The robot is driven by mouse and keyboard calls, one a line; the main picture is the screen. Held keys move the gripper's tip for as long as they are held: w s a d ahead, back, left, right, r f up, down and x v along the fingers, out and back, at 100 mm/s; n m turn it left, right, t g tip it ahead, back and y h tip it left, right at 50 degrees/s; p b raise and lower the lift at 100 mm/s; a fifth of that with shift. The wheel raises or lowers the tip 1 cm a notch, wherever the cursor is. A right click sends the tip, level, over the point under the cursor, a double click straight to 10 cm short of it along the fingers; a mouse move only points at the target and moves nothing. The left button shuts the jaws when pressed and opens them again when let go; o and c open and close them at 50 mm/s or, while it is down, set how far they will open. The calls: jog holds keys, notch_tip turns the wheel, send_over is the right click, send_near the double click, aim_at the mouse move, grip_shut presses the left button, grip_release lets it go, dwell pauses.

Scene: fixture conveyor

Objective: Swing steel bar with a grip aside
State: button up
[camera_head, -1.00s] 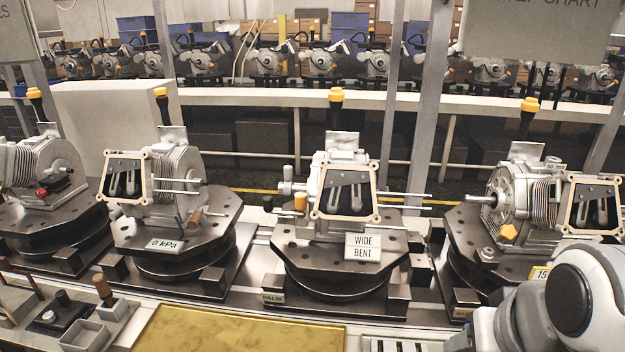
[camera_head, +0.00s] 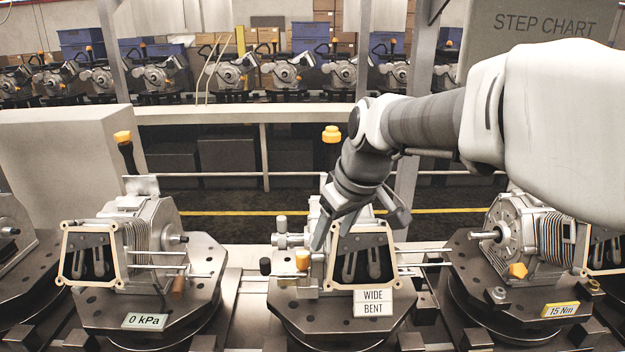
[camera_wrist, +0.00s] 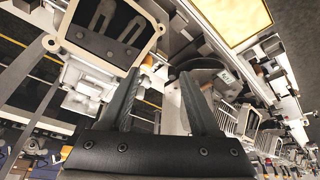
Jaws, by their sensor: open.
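The middle fixture carries a grey engine part with a framed dark cover (camera_head: 362,258). At its left side a short steel bar ends in a dark grip (camera_head: 265,266), beside an orange knob (camera_head: 302,260); I cannot tell for certain whether this is the bar meant. My gripper (camera_head: 358,228) points down over this fixture, with its fingers spread and nothing seen between them. One finger comes down close to the orange knob, and I cannot tell whether it touches. The wrist view shows both fingers apart (camera_wrist: 159,76), with the framed cover (camera_wrist: 108,62) at upper left.
The "WIDE BENT" sign (camera_head: 373,302) stands at the fixture's front. Thin rods (camera_head: 425,257) stick out to its right. Similar fixtures stand left, with a "0 kPa" label (camera_head: 144,321), and right, with a "15 Nm" label (camera_head: 560,309). An upright post (camera_head: 408,190) stands behind.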

aim_at(266, 260)
jog(key=w+a+f+n+g+y+p, duration=0.1)
jog(key=w+a+f+n+p, duration=0.25)
jog(key=w+a, duration=0.6)
jog(key=x, duration=0.5)
jog(key=p+x, duration=0.1)
jog(key=x, duration=0.5)
jog(key=a+x, duration=0.1)
jog(key=x, duration=0.4)
jog(key=shift+s+f, duration=0.15)
jog(key=shift+s, duration=0.05)
grip_shut()
